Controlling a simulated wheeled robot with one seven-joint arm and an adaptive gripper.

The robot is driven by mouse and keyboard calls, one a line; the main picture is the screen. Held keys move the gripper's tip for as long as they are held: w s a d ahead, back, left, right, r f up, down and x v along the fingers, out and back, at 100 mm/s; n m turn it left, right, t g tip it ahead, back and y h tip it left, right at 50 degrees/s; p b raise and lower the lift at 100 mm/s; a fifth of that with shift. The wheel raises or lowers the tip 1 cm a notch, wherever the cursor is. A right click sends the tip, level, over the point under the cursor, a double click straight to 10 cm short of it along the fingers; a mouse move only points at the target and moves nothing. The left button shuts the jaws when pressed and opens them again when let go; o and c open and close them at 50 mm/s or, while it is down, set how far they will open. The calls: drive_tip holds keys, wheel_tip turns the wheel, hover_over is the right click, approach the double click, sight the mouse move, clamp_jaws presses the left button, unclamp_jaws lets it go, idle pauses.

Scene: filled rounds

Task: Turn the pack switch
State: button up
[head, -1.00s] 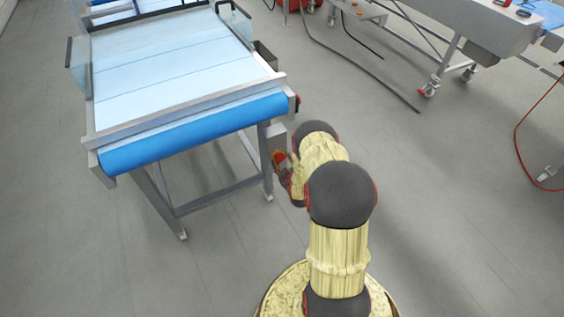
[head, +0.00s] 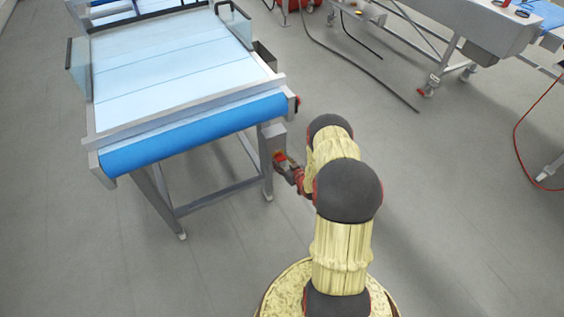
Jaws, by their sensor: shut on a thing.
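The pack switch (head: 279,154) shows as a small red and yellow patch on a grey box (head: 272,136) fixed to the conveyor's near right leg. My gripper (head: 283,163) is at the switch, reaching in from the right. It is shut on the switch's knob, whose shape is mostly hidden behind the fingers. The exact angle of the knob is too small to tell. My arm, in pale covers with dark joints, runs from the bottom of the view up to the gripper.
The conveyor (head: 190,127) with a pale belt and blue end roller stands at the left. A red button (head: 297,103) sits at its near right corner. Another machine (head: 480,25) on castors stands at the upper right. A dark cable (head: 360,72) lies on the floor. Floor right of my arm is clear.

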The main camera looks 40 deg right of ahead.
idle(0.4)
drive_tip(key=o, duration=1.2)
drive_tip(key=shift+s, duration=0.1)
drive_tip(key=v, duration=1.1)
drive_tip(key=shift+s+r, duration=0.2)
drive_tip(key=shift+s, duration=0.15)
